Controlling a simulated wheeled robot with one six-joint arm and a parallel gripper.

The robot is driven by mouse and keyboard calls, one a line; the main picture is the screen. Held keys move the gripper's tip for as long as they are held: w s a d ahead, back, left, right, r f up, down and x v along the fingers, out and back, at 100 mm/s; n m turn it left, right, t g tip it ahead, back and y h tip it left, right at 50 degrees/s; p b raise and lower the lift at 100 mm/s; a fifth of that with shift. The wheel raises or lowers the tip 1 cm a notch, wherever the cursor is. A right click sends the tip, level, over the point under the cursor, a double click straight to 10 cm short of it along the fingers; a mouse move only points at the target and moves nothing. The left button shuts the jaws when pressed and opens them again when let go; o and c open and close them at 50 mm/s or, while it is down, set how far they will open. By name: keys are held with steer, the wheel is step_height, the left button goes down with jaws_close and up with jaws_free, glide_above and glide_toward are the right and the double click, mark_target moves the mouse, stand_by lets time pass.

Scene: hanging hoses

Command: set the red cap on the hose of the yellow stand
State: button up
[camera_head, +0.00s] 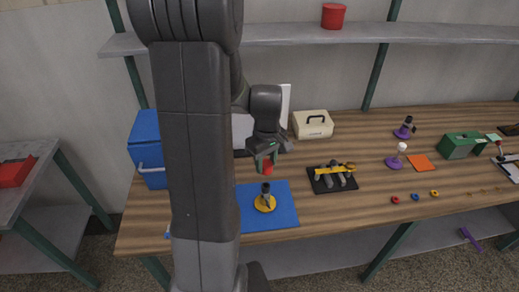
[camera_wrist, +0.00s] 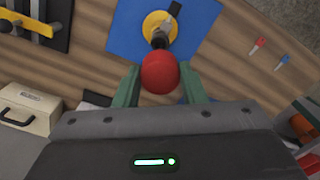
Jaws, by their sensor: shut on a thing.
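My gripper (camera_head: 266,160) is shut on the red cap (camera_head: 268,168). In the wrist view the red cap (camera_wrist: 160,73) sits between the two green fingers of my gripper (camera_wrist: 160,82). The yellow stand (camera_head: 265,203) stands on a blue mat (camera_head: 285,213), with a short dark hose (camera_head: 266,189) pointing up from it. The cap is above the hose and apart from it in the head view. In the wrist view the yellow stand (camera_wrist: 153,24) and dark hose (camera_wrist: 160,40) lie just beyond the cap, which hides part of the hose's end.
Right of the mat is a black tray (camera_head: 318,187) with grey and yellow tools. A cream box (camera_head: 312,124) stands behind. Purple stands (camera_head: 395,163), an orange mat (camera_head: 419,163) and a green box (camera_head: 461,145) are farther right. A blue box (camera_head: 148,130) is at the left.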

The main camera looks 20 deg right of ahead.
steer(key=shift+s, duration=0.1)
stand_by(0.3)
steer(key=shift+f+b, duration=0.35)
steer(key=shift+b, duration=0.05)
steer(key=b, duration=0.4)
glide_above(266, 185)
steer(key=shift+s+f, duration=0.1)
steer(key=shift+f, duration=2.45)
steer(key=shift+f, duration=0.15)
steer(key=shift+f+b, duration=0.3)
steer(key=shift+b, duration=0.15)
steer(key=shift+f+b, duration=1.1)
steer(key=shift+f, duration=0.25)
steer(key=o, duration=1)
